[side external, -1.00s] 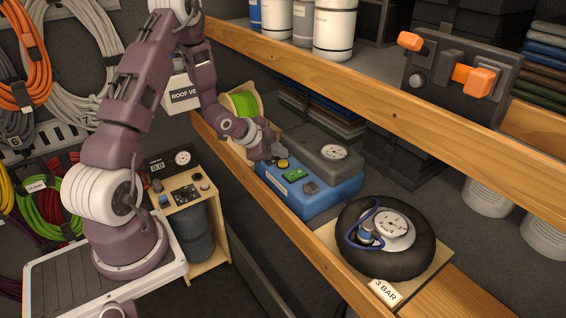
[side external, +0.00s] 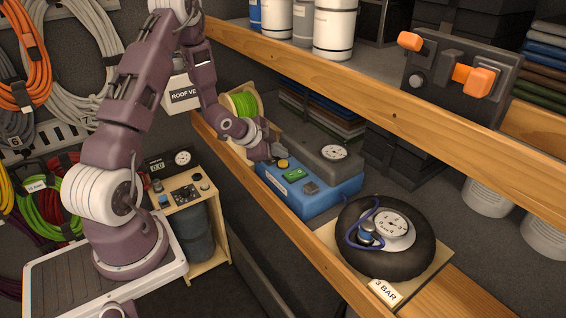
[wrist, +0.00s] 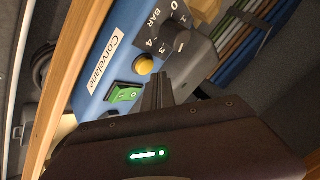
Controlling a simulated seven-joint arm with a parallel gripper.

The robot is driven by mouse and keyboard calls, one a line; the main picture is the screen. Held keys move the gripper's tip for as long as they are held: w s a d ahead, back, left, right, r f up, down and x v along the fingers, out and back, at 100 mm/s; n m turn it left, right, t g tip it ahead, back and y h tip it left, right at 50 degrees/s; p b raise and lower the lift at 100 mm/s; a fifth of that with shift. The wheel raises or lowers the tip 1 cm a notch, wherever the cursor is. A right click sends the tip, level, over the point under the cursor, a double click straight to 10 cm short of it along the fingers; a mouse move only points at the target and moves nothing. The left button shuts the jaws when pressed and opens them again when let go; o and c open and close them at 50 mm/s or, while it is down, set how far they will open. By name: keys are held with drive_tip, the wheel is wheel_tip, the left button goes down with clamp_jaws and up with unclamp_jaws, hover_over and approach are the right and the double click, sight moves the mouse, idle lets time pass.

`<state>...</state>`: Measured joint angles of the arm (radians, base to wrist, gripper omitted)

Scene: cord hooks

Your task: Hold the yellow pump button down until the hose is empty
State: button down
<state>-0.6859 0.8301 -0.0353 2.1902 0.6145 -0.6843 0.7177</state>
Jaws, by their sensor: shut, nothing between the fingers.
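The yellow pump button (wrist: 145,65) sits on the blue pump (wrist: 95,85), close to a green rocker switch (wrist: 124,93). In the side view the yellow button (side external: 283,163) shows on the left end of the blue pump (side external: 325,198). My gripper (wrist: 160,78) is shut and empty, its fingertips right beside the button in the wrist view. The button's face is uncovered there; I cannot tell whether the tips touch its edge. A blue hose (side external: 351,236) loops over the black tyre (side external: 395,265), by its gauge (side external: 392,224).
The pump has a grey top with a gauge (side external: 335,152) and a dark dial (wrist: 172,37). A wooden shelf rail (side external: 400,115) runs above and behind it. A green cord spool (side external: 242,103) stands behind my gripper. A "3 BAR" card (side external: 385,291) lies before the tyre.

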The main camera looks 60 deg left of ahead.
sight(280, 164)
idle(0.5)
drive_tip(key=shift+f, duration=0.4)
drive_tip(key=shift+f, duration=0.45)
idle(0.4)
drive_tip(key=shift+r, duration=0.1)
idle(2.7)
drive_tip(key=shift+r, duration=0.75)
drive_tip(key=shift+r, duration=2.5)
